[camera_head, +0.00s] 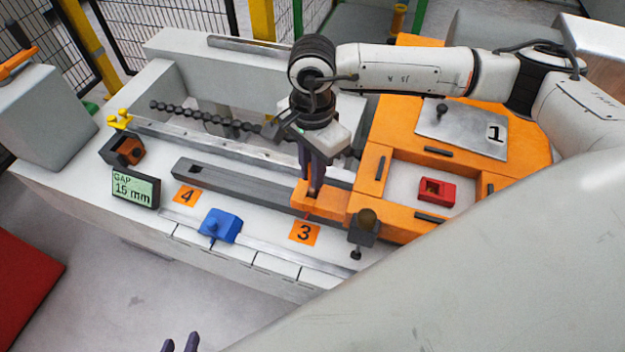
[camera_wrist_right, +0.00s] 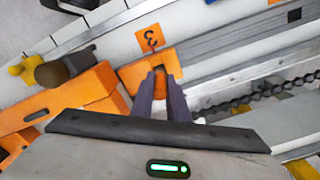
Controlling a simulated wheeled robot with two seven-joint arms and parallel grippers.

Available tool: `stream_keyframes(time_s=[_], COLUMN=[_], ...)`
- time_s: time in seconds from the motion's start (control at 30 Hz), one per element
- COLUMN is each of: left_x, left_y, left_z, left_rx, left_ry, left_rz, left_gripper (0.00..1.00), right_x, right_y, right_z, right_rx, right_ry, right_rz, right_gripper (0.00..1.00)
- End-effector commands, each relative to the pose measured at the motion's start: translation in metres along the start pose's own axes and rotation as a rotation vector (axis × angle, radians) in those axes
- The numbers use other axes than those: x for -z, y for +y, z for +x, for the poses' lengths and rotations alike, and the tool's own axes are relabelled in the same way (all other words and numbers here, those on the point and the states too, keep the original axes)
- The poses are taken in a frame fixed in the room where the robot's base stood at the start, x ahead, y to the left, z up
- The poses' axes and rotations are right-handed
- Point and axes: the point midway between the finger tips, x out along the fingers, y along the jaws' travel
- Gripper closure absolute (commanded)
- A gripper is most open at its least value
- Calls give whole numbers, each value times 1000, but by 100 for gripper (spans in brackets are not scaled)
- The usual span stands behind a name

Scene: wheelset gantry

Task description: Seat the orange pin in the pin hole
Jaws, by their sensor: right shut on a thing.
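My right gripper (camera_head: 313,190) points down at the orange block (camera_head: 333,203) by the right end of the long grey bar (camera_head: 240,185). In the right wrist view my right gripper (camera_wrist_right: 160,78) is shut on a small darker orange piece, the orange pin (camera_wrist_right: 160,88), right at that block (camera_wrist_right: 133,76). The fingers hide most of the pin, and I cannot tell how deep it sits. The pin hole is hidden beneath the fingers. My left gripper (camera_head: 180,344) shows only two dark fingertips, apart and empty, at the bottom edge.
A label 3 (camera_head: 304,232) lies in front of the block. A blue piece (camera_head: 220,226), a gap display (camera_head: 135,188) and a dark box (camera_head: 122,148) stand to the left. An orange tray (camera_head: 368,172) with a red block (camera_head: 437,191) is to the right. A dark clamp (camera_head: 363,235) stands close by.

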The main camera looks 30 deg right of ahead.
Motion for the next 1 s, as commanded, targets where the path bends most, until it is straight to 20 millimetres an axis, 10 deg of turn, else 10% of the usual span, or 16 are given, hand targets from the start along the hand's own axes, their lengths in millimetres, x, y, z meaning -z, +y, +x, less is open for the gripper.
stream_keyframes(time_s=[0.57,0.6,0.7,1.0], left_x=[2,3,3,3], left_y=[0,0,0,1], left_z=[4,3,3,1], left_rx=[-3,-3,-3,-3], left_ry=[19,19,19,17], left_rz=[-8,-8,-9,-8], left_gripper=[69,69,69,69], right_x=[0,0,0,0], right_y=[0,0,0,0], right_z=[33,31,31,29], right_rx=[0,0,-1,-1], right_ry=[0,0,0,0], right_rz=[-1,-1,-1,-1], right_gripper=[100,81,67,67])
